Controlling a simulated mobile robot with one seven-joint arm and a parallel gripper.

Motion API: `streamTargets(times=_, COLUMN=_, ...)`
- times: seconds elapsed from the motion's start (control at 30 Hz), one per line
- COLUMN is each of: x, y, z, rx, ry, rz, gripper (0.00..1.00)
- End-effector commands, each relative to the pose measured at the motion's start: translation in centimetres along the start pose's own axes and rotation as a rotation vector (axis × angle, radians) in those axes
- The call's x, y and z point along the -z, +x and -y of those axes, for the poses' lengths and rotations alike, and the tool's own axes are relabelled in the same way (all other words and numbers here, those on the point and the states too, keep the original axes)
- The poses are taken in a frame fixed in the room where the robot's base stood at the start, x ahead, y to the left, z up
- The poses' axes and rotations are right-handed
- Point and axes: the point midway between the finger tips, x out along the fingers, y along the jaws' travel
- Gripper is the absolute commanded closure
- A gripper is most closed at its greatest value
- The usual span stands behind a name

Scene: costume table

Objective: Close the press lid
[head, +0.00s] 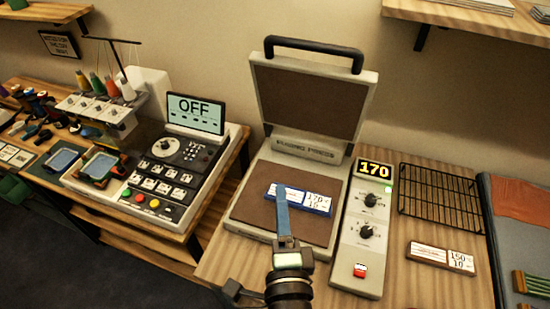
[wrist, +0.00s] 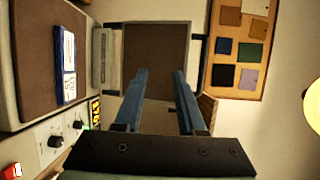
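The fabric press stands open in the head view. Its lid (head: 308,95) is raised nearly upright behind the bed, with a black handle bar (head: 313,48) along its top edge. The brown bed (head: 262,217) is exposed, and a blue-and-white label patch (head: 312,201) lies on it. My gripper (head: 282,190) appears in front of the bed and covers part of the patch; its height is hard to tell. In the wrist view my gripper (wrist: 160,72) is open and empty, with the lid's brown underside (wrist: 155,45) seen beyond its fingers.
The press control panel (head: 366,228) shows 170, with two knobs and a red switch. A black wire rack (head: 440,197) and a label card (head: 441,257) lie to its right. An embroidery machine (head: 160,165) showing OFF stands left. A shelf (head: 470,20) hangs upper right.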

Motion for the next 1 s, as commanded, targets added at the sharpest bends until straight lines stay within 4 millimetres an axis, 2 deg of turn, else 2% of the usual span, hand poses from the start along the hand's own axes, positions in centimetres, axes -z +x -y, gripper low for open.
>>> streamTargets(times=0.03, x=0.0, y=1.1, z=0.5, rx=0.003, ry=-0.001, rz=0.0, gripper=0.61)
streamTargets(times=0.3, x=-0.1, y=5.9, z=0.4, rx=0.001, ry=-0.001, rz=0.002, gripper=0.61)
streamTargets(times=0.5, x=-0.1, y=8.4, z=0.2, rx=0.001, ry=-0.002, rz=0.002, gripper=0.61)
streamTargets(times=0.7, x=-0.1, y=9.3, z=0.1, rx=0.0, ry=-0.002, rz=0.002, gripper=0.61)
streamTargets(times=0.97, x=-0.1, y=9.3, z=0.0, rx=0.0, ry=-0.002, rz=0.001, gripper=0.61)
streamTargets(times=1.0, x=-0.1, y=9.3, z=0.0, rx=0.0, ry=-0.002, rz=0.001, gripper=0.68)
